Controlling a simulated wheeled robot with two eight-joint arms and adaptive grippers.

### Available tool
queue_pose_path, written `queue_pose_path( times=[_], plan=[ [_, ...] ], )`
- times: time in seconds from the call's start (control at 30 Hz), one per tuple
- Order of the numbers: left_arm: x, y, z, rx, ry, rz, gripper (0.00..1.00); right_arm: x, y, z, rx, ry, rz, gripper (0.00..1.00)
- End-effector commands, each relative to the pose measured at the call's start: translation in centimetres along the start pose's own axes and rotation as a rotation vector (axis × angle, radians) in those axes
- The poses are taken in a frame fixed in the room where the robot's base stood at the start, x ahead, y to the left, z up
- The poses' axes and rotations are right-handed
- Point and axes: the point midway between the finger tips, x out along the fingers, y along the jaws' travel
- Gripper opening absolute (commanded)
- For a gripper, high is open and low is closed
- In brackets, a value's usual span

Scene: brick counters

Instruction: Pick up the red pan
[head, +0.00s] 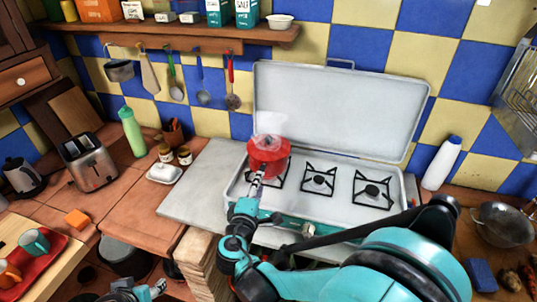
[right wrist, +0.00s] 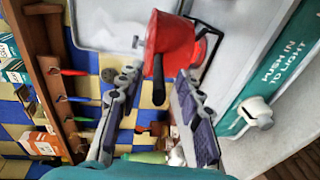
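The red pan (head: 270,158) sits on the left burner of the stove, with a clear lid on it. In the right wrist view the red pan (right wrist: 174,42) is just beyond my fingers, and its black handle (right wrist: 158,88) points between them. My right gripper (head: 257,187) is at the near side of the pan. In the right wrist view my right gripper (right wrist: 155,105) is open, one finger on each side of the handle, with gaps visible. Part of my left gripper (head: 140,291) shows at the bottom left edge; its fingers are not clear.
The stove's raised lid (head: 340,105) stands behind the burners. A toaster (head: 90,162), a green bottle (head: 131,132) and a butter dish (head: 164,174) stand to the left. A white bottle (head: 441,163) and a wok (head: 502,226) are at the right. Utensils hang above left.

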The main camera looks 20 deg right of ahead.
Motion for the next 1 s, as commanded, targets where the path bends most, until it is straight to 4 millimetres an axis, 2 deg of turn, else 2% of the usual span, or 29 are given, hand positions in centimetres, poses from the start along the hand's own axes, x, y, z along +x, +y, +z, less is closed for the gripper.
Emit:
queue_pose_path(
  times=[0.13, 0.43, 0.7, 0.97, 1.0],
  plan=[
    [0.1, 0.0, 0.1, 0.000, 0.000, 0.000, 0.52, 0.4, 0.1, -0.5, -0.019, 0.005, 0.022, 0.36],
    [0.8, 0.0, 0.6, 0.000, 0.000, 0.000, 0.52, 3.4, 0.0, -0.6, -0.018, 0.004, 0.022, 0.36],
    [2.0, 0.0, 1.4, 0.000, 0.000, 0.000, 0.52, 7.3, -0.2, -0.8, -0.018, 0.003, 0.021, 0.36],
    [1.9, 0.0, 1.4, 0.000, 0.000, 0.000, 0.52, 7.8, 0.0, -0.9, -0.018, 0.006, 0.021, 0.36],
    [1.9, 0.0, 1.4, 0.000, 0.000, 0.000, 0.52, 7.8, 0.0, -0.9, -0.018, 0.006, 0.021, 0.26]
  ],
)
